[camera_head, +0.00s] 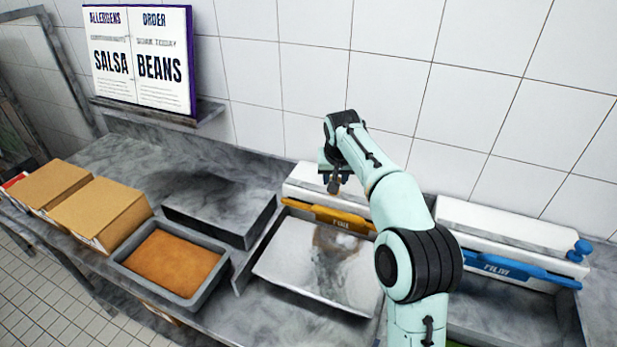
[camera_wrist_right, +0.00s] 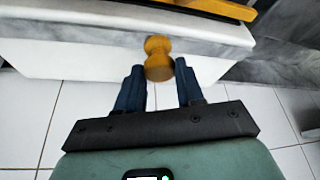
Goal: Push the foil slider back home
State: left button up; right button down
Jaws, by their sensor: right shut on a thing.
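The foil dispenser is a long white box (camera_head: 300,180) with a yellow front bar (camera_head: 318,211) marked FOIL. Its slider knob, yellow and waisted, shows in the right wrist view (camera_wrist_right: 158,58) at the box's edge, with part of the yellow bar (camera_wrist_right: 222,8) above it. My right gripper (camera_head: 334,183) is over the box, and in the right wrist view its two dark blue fingers (camera_wrist_right: 160,85) stand on either side of the knob, shut on it. In the head view the knob is small and partly covered by the gripper. My left gripper is out of view.
A metal tray (camera_head: 290,262) lies before the foil box. To the right is a film dispenser (camera_head: 495,225) with a blue bar and blue knob (camera_head: 580,250). At left are a pan of orange-brown food (camera_head: 225,262), a grey slab (camera_head: 222,205) and cardboard boxes (camera_head: 100,208). Tiled wall behind.

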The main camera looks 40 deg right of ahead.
jog(key=s+d+b, duration=0.1)
jog(key=s+d, duration=0.1)
jog(key=s, duration=0.3)
jog(key=s+d, duration=0.3)
jog(key=s, duration=0.2)
jog(key=s+d+b, duration=0.1)
jog(key=s+d, duration=0.2)
jog(key=s, duration=0.2)
jog(key=shift+s+b, duration=0.2)
jog(key=shift+b, duration=0.1)
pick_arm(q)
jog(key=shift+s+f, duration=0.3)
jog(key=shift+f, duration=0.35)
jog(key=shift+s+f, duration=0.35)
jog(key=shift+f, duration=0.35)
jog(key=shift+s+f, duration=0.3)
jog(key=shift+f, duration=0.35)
pick_arm(e)
jog(key=shift+s+d, duration=0.25)
jog(key=shift+s, duration=0.3)
jog(key=c, duration=0.7)
grip_release()
jog(key=shift+s+d, duration=0.1)
jog(key=shift+r, duration=0.15)
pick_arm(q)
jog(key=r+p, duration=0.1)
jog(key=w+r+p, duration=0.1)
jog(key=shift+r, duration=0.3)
pick_arm(e)
jog(key=v, duration=1.3)
